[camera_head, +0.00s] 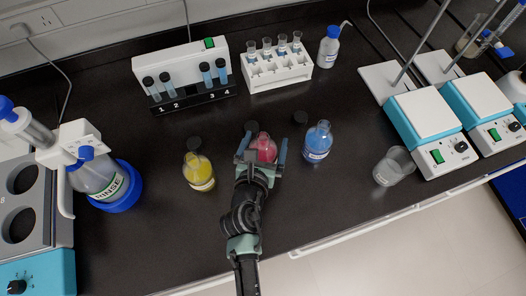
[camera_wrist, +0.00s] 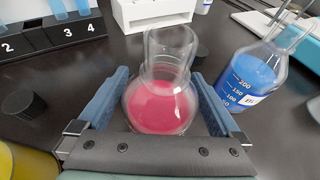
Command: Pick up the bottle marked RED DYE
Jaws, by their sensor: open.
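The bottle with red liquid (camera_head: 265,148) stands upright on the black bench in the head view, partly hidden by my gripper. In the wrist view this red flask (camera_wrist: 160,103) has an open neck and sits between the two blue fingers. No label shows on the side I see. My gripper (camera_head: 262,151) is open around the flask, with a finger on each side. In the wrist view my gripper (camera_wrist: 160,105) shows a gap beside the flask at the right; contact on the left is unclear.
A yellow bottle (camera_head: 198,170) stands to the left and a blue bottle (camera_head: 318,141) close to the right. Black stoppers (camera_head: 300,118) lie nearby. A tube holder (camera_head: 190,75) and white rack (camera_head: 277,68) stand behind. A clear beaker (camera_head: 394,166) is farther right.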

